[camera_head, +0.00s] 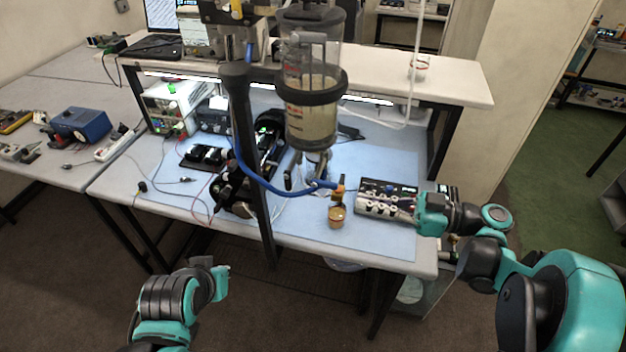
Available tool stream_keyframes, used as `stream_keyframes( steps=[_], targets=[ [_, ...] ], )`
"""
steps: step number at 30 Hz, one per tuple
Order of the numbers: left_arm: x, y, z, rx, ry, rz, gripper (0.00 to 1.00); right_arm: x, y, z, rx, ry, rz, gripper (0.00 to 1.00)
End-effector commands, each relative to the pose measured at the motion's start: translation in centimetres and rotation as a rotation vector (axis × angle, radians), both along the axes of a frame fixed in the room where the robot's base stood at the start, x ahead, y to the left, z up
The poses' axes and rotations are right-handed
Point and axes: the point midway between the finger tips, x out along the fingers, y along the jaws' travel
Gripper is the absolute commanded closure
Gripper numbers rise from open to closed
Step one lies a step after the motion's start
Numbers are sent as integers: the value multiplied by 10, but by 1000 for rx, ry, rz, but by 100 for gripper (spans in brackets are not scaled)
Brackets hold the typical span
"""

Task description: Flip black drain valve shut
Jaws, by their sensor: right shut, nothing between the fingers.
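The sealed clear cylinder (312,112), part filled with cloudy liquid, is held upright by a black clamp on a black stand (256,170). Dark fittings (313,162) hang under its base, above the table. I cannot tell for sure which small black part there is the drain valve, nor how its lever lies.
A blue hose (272,186) curves to an orange fitting (340,188) above a small brown jar (337,217). Black equipment (240,180) crowds the left. A white shelf (448,82) overhangs the back.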

Motion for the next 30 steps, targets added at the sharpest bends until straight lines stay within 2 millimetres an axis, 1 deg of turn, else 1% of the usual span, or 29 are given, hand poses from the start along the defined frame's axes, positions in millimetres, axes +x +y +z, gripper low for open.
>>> stream_keyframes(
  steps=[2, 11, 14, 16, 20, 30],
  targets=[
    [0, 0, 3, 0, 0, 0, 100, 0, -4, 5, 12, -29, 3, 100],
    [0, 0, 2, 0, 0, 0, 100, 0, -4, 5, 14, -38, 5, 100],
    [0, 0, 2, 0, 0, 0, 100, 0, -1, 5, 14, -37, 6, 100],
    [0, 0, 3, 0, 0, 0, 100, 2, 5, 5, 13, -37, 8, 100],
    [0, 0, 5, 0, 0, 0, 100, 7, 24, 6, 14, -36, 10, 100],
    [0, 0, 10, 0, 0, 0, 100, 30, 93, 6, 14, -36, 10, 100]
  ],
)
